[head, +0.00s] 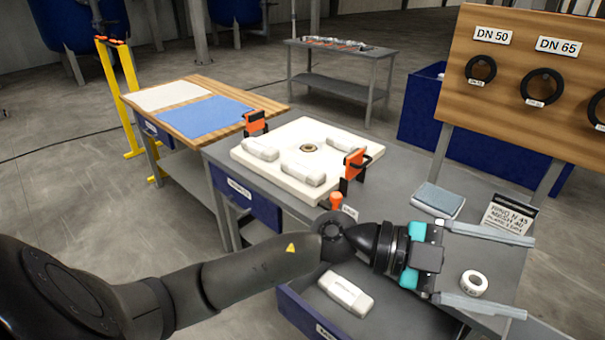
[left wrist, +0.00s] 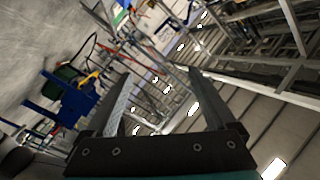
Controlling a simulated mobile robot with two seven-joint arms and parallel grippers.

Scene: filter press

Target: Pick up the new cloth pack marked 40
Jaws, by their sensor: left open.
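Several white wrapped packs are in the head view. Three lie on a thick white plate (head: 262,172): a left one (head: 261,149), a front one (head: 303,173) and a right one (head: 346,140). Another white pack (head: 345,295) lies in an open drawer (head: 388,322) below the bench top. I cannot read a 40 on any pack. My left gripper (head: 529,277) is open and empty, to the right of the drawer pack, fingers pointing right. In the left wrist view the open fingers (left wrist: 158,72) have nothing between them. My right gripper is not in view.
A white roll (head: 474,283), a grey-blue pad (head: 437,200) and a dark lettered card (head: 510,217) are on the right of the bench. Orange clamps (head: 354,165) stand at the plate. A board with black rings (head: 541,87) rises behind. A wooden table (head: 262,103) stands left.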

